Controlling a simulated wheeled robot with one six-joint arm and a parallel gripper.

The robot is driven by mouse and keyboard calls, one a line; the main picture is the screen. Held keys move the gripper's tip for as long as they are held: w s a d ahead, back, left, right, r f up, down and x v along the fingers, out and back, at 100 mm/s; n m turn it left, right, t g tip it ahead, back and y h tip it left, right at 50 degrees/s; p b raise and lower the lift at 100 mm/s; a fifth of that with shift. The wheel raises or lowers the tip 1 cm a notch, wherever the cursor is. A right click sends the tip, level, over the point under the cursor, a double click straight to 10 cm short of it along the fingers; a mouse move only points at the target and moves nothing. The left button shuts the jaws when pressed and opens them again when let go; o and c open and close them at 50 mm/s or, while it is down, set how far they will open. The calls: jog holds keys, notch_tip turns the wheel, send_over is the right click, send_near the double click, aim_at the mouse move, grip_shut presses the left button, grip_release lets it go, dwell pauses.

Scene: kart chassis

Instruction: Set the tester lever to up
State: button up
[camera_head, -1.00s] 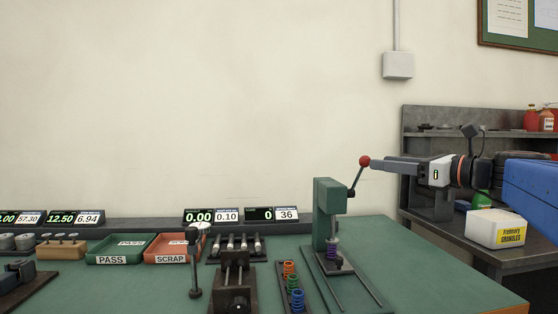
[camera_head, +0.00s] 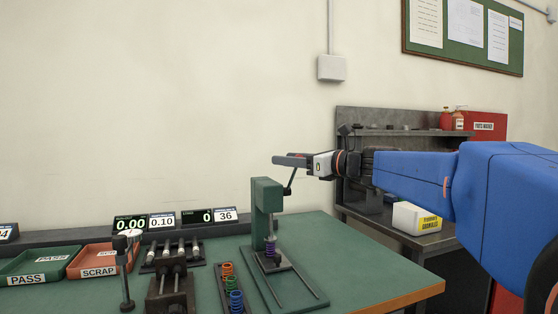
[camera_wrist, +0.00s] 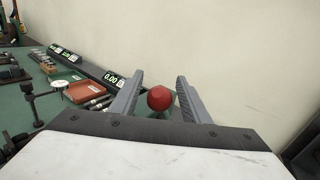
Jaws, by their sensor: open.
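The green tester (camera_head: 262,208) stands on the bench with a purple spring (camera_head: 270,246) under its head. Its lever (camera_head: 289,184) slants upward from the right side of the head. The lever's red knob is hidden behind my gripper in the head view. In the wrist view the red knob (camera_wrist: 160,99) sits between my two separated fingers, with a gap visible at its sides. My gripper (camera_head: 276,160) is open, level, and above the tester head; its fingertips also show in the wrist view (camera_wrist: 160,78).
Coloured springs (camera_head: 232,288) stand in a rack left of the tester. A clamp fixture (camera_head: 170,295), a PASS tray (camera_head: 28,279) and a SCRAP tray (camera_head: 98,271) lie further left. Displays (camera_head: 130,223) line the back. A white granules box (camera_head: 416,218) stands on the right-hand shelf unit.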

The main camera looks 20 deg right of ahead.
jog(key=shift+w+a, duration=0.2)
jog(key=shift+w, duration=0.1)
grip_shut()
jog(key=shift+w, duration=0.1)
